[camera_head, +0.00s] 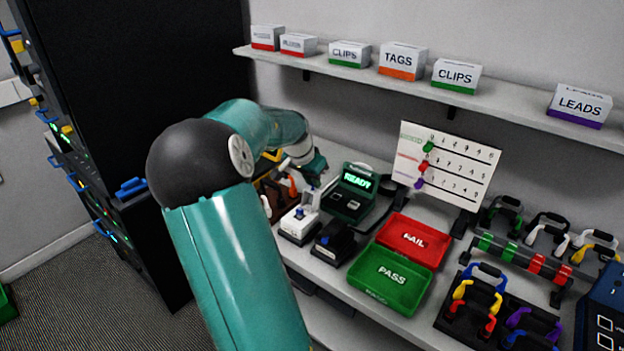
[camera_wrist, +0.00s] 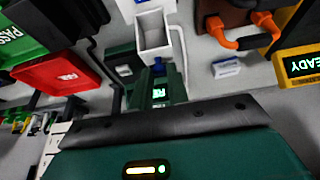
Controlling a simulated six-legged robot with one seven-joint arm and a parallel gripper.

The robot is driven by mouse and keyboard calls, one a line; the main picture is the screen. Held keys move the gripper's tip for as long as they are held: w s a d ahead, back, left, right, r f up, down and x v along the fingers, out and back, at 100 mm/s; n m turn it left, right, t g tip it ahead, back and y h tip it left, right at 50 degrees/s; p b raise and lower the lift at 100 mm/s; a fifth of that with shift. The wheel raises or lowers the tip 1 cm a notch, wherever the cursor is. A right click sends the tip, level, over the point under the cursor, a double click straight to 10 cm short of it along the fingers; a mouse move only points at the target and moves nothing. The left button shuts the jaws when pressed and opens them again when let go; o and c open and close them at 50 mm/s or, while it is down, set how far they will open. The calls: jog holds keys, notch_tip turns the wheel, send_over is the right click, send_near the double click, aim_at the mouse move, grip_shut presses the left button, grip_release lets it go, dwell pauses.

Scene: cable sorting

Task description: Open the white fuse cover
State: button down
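The white fuse block (camera_head: 299,222) stands on a dark base on the bench, with a small blue part on top. In the wrist view a white box-shaped part (camera_wrist: 154,34) shows near the top centre with a hollow grey inside. I cannot tell for sure whether this is the cover or how far it is open.
A black fuse block (camera_head: 334,243) stands right of the white one. The green tester (camera_head: 351,197) reads READY behind them. Red FAIL (camera_head: 413,240) and green PASS (camera_head: 388,279) trays lie to the right. A brown case with orange handle (camera_wrist: 235,35) is close by. A shelf (camera_head: 490,95) runs above.

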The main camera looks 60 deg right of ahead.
jog(key=shift+w+a+r, duration=0.15)
jog(key=shift+a, duration=0.55)
jog(key=shift+w+a+r, duration=0.1)
jog(key=shift+a, duration=0.55)
jog(key=shift+a+f, duration=0.15)
jog(key=shift+a, duration=0.35)
jog(key=c, duration=1.4)
grip_release()
jog(key=shift+w, duration=0.1)
jog(key=shift+o, duration=0.2)
jog(key=shift+d, duration=0.1)
jog(key=s+v, duration=0.1)
jog(key=v, duration=1.3)
jog(key=shift+w, duration=0.3)
jog(key=shift+d, duration=0.15)
